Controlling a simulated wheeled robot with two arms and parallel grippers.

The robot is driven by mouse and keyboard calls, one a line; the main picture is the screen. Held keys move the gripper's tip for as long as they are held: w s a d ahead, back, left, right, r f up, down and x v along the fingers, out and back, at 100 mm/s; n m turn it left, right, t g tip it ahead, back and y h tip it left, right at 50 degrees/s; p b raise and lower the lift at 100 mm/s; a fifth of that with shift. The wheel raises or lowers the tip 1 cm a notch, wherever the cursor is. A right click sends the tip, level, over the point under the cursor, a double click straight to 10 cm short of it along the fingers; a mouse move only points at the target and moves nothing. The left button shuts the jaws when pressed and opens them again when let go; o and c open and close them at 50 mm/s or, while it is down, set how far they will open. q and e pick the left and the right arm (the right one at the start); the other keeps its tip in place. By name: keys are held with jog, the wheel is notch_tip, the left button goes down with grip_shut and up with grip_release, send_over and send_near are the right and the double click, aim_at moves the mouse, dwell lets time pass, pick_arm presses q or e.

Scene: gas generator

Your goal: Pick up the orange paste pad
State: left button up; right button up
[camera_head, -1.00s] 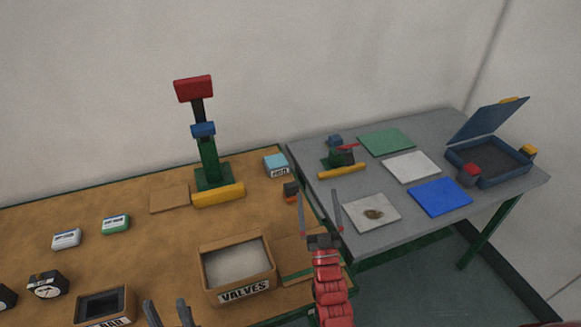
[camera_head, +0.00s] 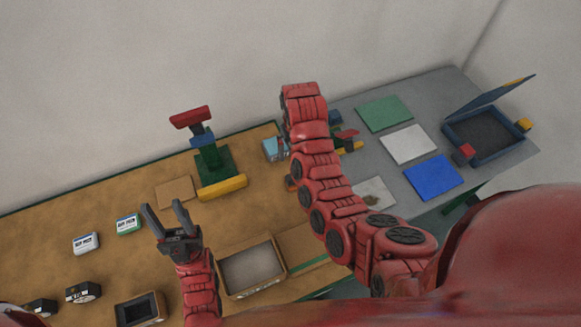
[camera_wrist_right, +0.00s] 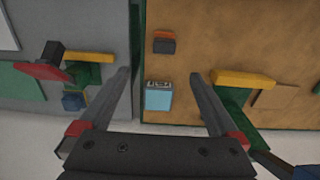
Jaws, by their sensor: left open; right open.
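A small dark block with an orange part, which looks like the orange paste pad (camera_wrist_right: 164,42), lies on the brown table near its edge in the right wrist view. In the head view only a sliver of it (camera_head: 290,184) shows beside my right arm. My right gripper (camera_wrist_right: 160,75) is open and empty above the table. A light blue box (camera_wrist_right: 158,96) shows between its fingers, and the pad lies beyond the fingertips. In the head view my right arm hides most of that gripper. My left gripper (camera_head: 164,206) is open and empty over the brown table.
A green stand with a red top (camera_head: 208,155) and a yellow bar (camera_head: 222,188) stands left of the light blue box (camera_head: 270,149). An open bin (camera_head: 252,268) is nearer. The grey table (camera_head: 445,100) at right holds coloured sheets and an open blue case (camera_head: 485,135).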

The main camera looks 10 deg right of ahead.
notch_tip(320, 180, down, 5)
jog(key=b, duration=0.6)
send_over(290, 185)
jog(key=w+d, duration=0.2)
jog(key=f, duration=0.6)
jog(key=shift+s+d+f, duration=0.1)
jog(key=shift+s, duration=0.1)
jog(key=shift+f, duration=0.4)
jog(key=f, duration=0.1)
jog(key=f+b, duration=0.1)
jog(key=f, duration=0.1)
jog(key=f+b, duration=0.1)
jog(key=f, duration=0.1)
jog(key=shift+a+f, duration=0.15)
jog(key=shift+a, duration=0.25)
jog(key=shift+c, duration=0.4)
jog(key=c, duration=1.4)
jog(key=shift+o, duration=0.2)
jog(key=shift+r, duration=0.2)
